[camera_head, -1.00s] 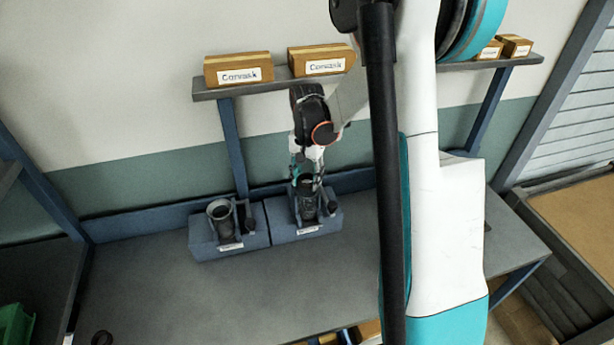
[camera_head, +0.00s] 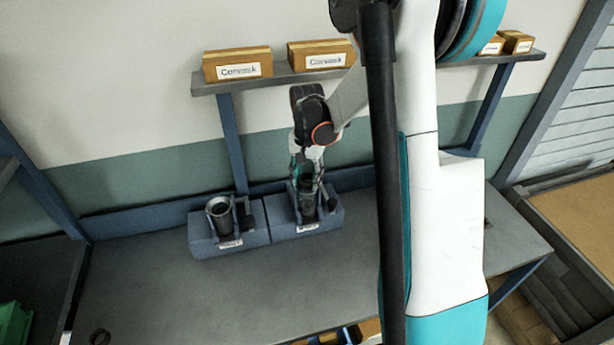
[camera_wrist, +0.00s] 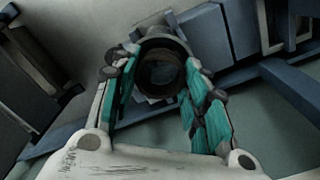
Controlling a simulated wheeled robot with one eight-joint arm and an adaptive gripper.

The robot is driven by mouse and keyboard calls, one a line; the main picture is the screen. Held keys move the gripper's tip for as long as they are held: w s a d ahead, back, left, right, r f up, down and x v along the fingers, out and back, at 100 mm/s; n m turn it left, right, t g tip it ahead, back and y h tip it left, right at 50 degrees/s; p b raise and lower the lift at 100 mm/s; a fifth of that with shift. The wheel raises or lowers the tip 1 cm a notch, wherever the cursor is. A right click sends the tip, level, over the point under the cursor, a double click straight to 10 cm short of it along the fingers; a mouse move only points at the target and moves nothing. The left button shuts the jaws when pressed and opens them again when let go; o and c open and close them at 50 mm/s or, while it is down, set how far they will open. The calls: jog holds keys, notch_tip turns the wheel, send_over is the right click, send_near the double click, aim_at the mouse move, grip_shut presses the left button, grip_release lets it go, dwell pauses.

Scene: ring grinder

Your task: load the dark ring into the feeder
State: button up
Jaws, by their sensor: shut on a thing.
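Two blue feeder blocks stand side by side on the grey bench, the left one (camera_head: 205,243) and the right one (camera_head: 285,222). The left one has a tilted, open dark tube (camera_head: 221,217). My gripper (camera_head: 306,187) is at the right block's tube (camera_head: 307,211), pointing down. In the wrist view my gripper (camera_wrist: 160,85) has its teal fingers shut on the dark ring (camera_wrist: 160,75). A round grey tube mouth (camera_wrist: 168,42) shows just behind the ring. I cannot tell whether the ring touches the tube or is partly inside it.
A dark round piece (camera_head: 100,338) lies at the bench's lower left. Labelled boxes (camera_head: 238,66) stand on the shelf (camera_head: 268,79) above. A green bin (camera_head: 14,326) is at far left.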

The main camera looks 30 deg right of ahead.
jog(key=o, duration=1.2)
notch_tip(320, 180, up, 12)
dwell(0.4)
